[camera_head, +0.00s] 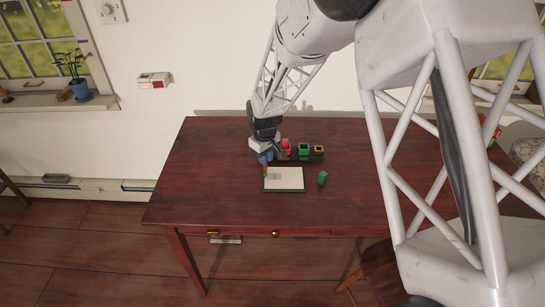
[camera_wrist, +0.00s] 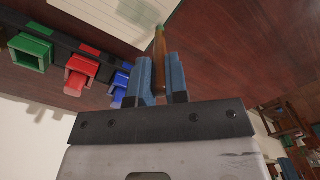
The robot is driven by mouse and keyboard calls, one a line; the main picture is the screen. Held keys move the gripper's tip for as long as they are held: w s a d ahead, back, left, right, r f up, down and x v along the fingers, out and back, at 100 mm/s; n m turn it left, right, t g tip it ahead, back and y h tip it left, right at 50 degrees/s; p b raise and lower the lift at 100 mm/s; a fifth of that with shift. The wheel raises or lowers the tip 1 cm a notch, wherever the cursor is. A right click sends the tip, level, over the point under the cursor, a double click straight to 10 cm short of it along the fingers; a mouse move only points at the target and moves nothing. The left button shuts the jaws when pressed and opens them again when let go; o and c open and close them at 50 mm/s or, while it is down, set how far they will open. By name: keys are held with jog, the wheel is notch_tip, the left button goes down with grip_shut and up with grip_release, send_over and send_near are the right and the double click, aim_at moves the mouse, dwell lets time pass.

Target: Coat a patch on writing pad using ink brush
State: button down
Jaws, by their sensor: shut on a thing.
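The writing pad (camera_head: 291,186), pale with a dark green edge, lies flat on the table. A faint greyish patch shows on its left part. My gripper (camera_head: 265,159), with blue fingers, is at the pad's upper left corner. In the wrist view my gripper (camera_wrist: 160,76) is shut on a thin brown ink brush (camera_wrist: 159,48), which stands out beyond the fingertips. The brush points toward the edge of the pad (camera_wrist: 105,14). Whether its tip touches the pad cannot be told.
A dark rack (camera_wrist: 55,38) with green (camera_wrist: 31,50), red (camera_wrist: 79,73) and blue holders stands behind the pad, close to my gripper. A small green block (camera_head: 322,178) lies right of the pad. The table (camera_head: 220,205) is clear at left and in front.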

jog(key=shift+r, duration=3.95)
jog(key=shift+f, duration=0.15)
